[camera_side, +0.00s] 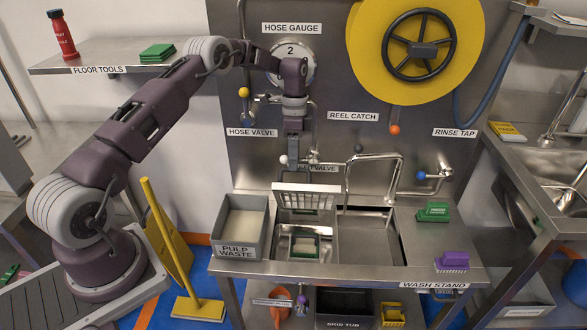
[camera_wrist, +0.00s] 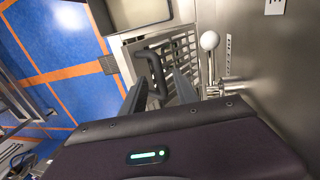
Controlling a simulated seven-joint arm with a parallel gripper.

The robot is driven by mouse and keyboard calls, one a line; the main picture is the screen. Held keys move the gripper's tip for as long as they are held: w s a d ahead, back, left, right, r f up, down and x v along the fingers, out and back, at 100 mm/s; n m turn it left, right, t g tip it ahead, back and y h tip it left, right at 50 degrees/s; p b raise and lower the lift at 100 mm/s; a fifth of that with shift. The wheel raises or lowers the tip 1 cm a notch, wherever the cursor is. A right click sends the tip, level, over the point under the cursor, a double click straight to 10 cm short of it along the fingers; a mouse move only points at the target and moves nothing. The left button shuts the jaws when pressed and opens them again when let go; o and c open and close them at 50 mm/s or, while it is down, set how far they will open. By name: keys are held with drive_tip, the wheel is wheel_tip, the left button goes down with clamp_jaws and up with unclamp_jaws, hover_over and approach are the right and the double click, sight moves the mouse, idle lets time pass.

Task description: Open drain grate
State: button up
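The drain grate (camera_side: 306,198) is a pale slatted panel. It stands tilted up over the open left basin (camera_side: 304,240) of the wash stand. In the wrist view the grate's slats (camera_wrist: 182,52) show beyond my fingers, with a black bar handle (camera_wrist: 153,72) in front of them. My gripper (camera_side: 293,168) points down just above the grate's raised edge. In the wrist view my gripper's two fingers (camera_wrist: 160,82) are spread, with gaps, and the handle lies between their tips. I cannot tell whether either finger touches it.
A white-knobbed valve lever (camera_wrist: 209,42) stands close to the right of my fingers. The grey pulp waste bin (camera_side: 240,222) is left of the basin. Green (camera_side: 433,212) and purple (camera_side: 452,261) brushes lie on the right side.

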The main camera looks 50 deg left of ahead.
wheel_tip(320, 180, up, 6)
drive_tip(key=shift+r, duration=0.1)
drive_tip(key=shift+c, duration=0.3)
